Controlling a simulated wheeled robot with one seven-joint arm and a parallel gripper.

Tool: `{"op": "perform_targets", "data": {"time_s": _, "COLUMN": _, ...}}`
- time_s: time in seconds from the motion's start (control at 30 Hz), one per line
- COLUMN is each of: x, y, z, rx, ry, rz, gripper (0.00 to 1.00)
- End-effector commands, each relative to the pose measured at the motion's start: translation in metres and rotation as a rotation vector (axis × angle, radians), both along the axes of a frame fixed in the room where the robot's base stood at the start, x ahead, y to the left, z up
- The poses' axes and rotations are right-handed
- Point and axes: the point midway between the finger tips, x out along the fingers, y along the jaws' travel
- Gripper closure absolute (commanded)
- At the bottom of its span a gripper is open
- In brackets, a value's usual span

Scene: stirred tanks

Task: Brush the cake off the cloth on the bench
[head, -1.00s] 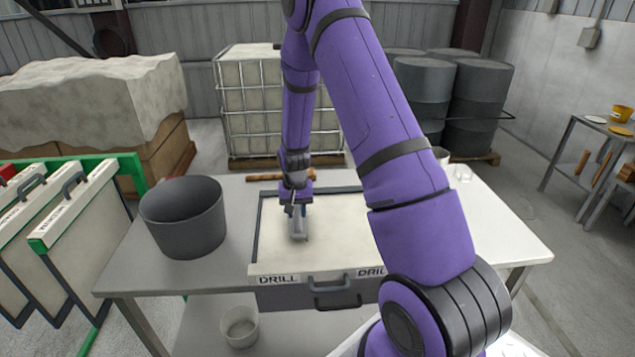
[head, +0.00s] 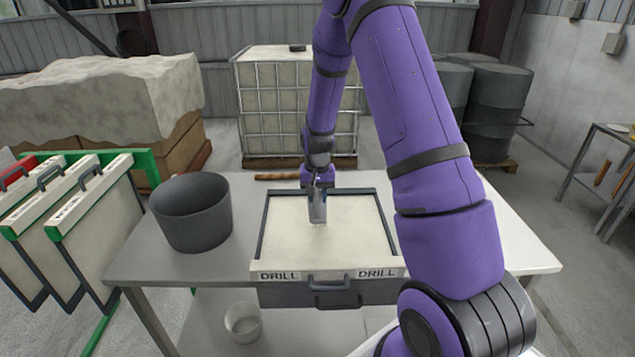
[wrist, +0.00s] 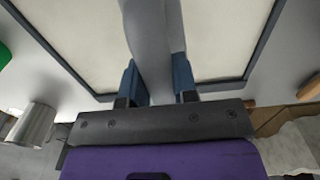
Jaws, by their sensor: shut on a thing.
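The cloth (head: 350,240) is a cream sheet in a dark frame, lying flat on the grey bench (head: 150,265), with "DRILL" labels and a black handle on its near edge. My gripper (head: 318,186) is over the far middle part of the cloth, shut on a grey scraper-like tool (head: 317,208) that points down to the cloth. Whether the tool touches it I cannot tell. In the wrist view the tool (wrist: 154,40) sits between the two blue fingers and hides the cloth's middle. No cake stands out clearly from the cream surface.
A dark grey bucket (head: 191,215) stands on the bench left of the cloth. A brown wooden bar (head: 278,177) lies behind it. A pale bucket (head: 243,322) is below the bench. Framed plates (head: 105,205) hang on a green rack at left. My arm covers the bench's right part.

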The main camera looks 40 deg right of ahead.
Motion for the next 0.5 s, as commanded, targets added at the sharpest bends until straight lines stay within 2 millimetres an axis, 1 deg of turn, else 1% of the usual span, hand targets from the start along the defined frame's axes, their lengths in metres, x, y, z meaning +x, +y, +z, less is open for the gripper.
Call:
{"op": "perform_targets", "data": {"time_s": 0.2, "x": 0.002, "y": -0.002, "z": 0.021, "rx": -0.001, "ry": -0.002, "rz": 0.001, "gripper": 0.95}}
{"op": "perform_targets", "data": {"time_s": 0.3, "x": 0.002, "y": -0.003, "z": 0.027, "rx": -0.001, "ry": -0.002, "rz": 0.001, "gripper": 0.95}}
{"op": "perform_targets", "data": {"time_s": 0.5, "x": 0.002, "y": -0.003, "z": 0.031, "rx": 0.0, "ry": 0.0, "rz": 0.001, "gripper": 0.95}}
